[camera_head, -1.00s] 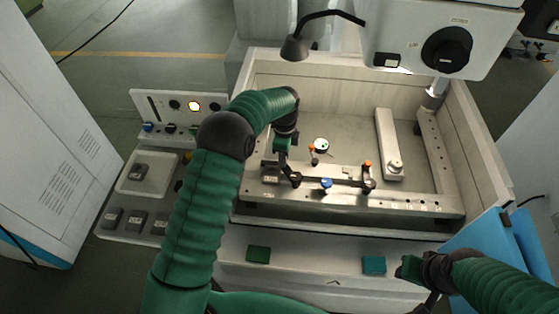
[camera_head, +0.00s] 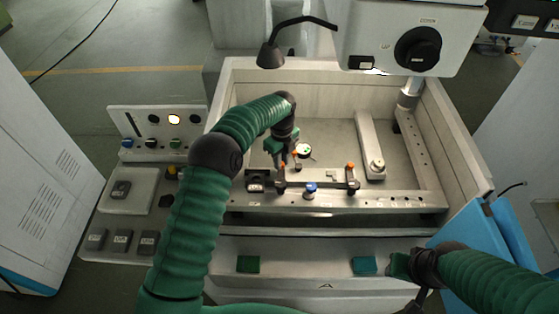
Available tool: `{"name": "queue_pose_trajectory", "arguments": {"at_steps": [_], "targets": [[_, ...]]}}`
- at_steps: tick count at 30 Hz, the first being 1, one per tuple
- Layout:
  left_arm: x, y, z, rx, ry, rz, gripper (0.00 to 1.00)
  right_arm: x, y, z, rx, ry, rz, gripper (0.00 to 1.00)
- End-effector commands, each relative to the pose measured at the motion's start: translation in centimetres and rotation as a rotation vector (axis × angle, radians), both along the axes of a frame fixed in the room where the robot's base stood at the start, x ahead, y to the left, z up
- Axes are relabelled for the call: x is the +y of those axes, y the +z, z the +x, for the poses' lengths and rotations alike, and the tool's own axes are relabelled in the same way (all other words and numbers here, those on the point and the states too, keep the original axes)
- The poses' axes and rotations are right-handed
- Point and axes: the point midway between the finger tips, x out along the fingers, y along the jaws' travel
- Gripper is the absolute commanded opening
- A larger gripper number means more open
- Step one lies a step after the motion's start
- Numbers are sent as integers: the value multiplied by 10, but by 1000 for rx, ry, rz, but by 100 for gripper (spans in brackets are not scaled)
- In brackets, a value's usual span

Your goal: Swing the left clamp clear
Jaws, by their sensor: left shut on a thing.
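The left clamp (camera_head: 281,187) is a small dark clamp with an orange top, at the left end of the dark bar on the front rail of the machine tank. My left gripper (camera_head: 284,160) comes down from above onto the top of this clamp and is shut on it; its fingers partly hide the clamp's upper part. The matching right clamp (camera_head: 351,182), also orange-topped, stands at the bar's right end. A blue knob (camera_head: 310,188) sits between them. My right gripper (camera_head: 402,268) is low at the right, in front of the tank; its jaws cannot be made out.
A raised metal bar (camera_head: 370,146) lies to the right. The machine head (camera_head: 405,40) and a black lamp (camera_head: 270,56) hang over the back. Tank walls surround the work area.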

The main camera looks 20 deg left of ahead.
Motion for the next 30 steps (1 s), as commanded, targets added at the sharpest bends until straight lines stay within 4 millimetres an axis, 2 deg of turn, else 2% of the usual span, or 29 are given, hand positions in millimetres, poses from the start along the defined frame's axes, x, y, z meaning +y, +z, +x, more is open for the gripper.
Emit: {"name": "queue_pose_trajectory", "arguments": {"at_steps": [14,15,19,30], "targets": [[-1,2,3,-11,-13,-1,0,0,0,0,0,0,0,36],[-1,2,3,-10,-13,-1,26,0,0,0,0,0,0,36],[-2,2,2,-8,-13,-1,43,0,0,0,0,0,0,36],[-2,6,2,-6,-12,-1,43,0,-3,0,0,0,0,36]]}}
